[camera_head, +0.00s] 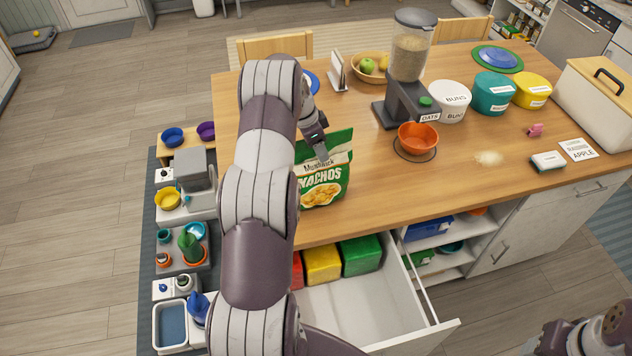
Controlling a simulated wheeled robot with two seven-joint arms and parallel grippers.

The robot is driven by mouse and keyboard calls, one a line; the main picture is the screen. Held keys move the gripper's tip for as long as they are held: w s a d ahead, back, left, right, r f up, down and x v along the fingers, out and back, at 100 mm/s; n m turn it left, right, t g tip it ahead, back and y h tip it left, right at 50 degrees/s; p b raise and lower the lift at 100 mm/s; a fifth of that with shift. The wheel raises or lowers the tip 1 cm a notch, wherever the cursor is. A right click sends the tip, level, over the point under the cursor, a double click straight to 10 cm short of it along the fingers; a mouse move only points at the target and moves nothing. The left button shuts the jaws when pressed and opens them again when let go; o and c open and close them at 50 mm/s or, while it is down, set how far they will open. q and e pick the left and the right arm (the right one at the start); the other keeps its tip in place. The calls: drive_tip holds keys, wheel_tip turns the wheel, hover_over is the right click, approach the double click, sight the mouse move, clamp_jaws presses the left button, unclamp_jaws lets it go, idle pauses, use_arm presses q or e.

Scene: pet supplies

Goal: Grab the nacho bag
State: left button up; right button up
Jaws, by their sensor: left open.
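The green nacho bag (322,182) stands upright on the wooden table near its front left edge. It has a white label with the word NACHOS and a picture of chips. My left gripper (319,150) is open at the upper part of the bag, with its visible finger in front of the bag's top. I cannot tell whether the fingers straddle the bag. My left arm hides the bag's left edge. Part of my right arm (592,335) shows at the bottom right corner; its gripper is not clearly seen.
An open white drawer (350,305) below the table holds red, yellow and green packs. An oats dispenser (408,75) and an orange bowl (417,137) stand right of the bag. Tubs and a bread box (600,100) are further right. The table's front middle is clear.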

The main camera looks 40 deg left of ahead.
use_arm(q)
drive_tip(key=shift+c, duration=0.3)
drive_tip(key=shift+w+d, duration=0.1)
clamp_jaws()
drive_tip(key=shift+r, duration=0.1)
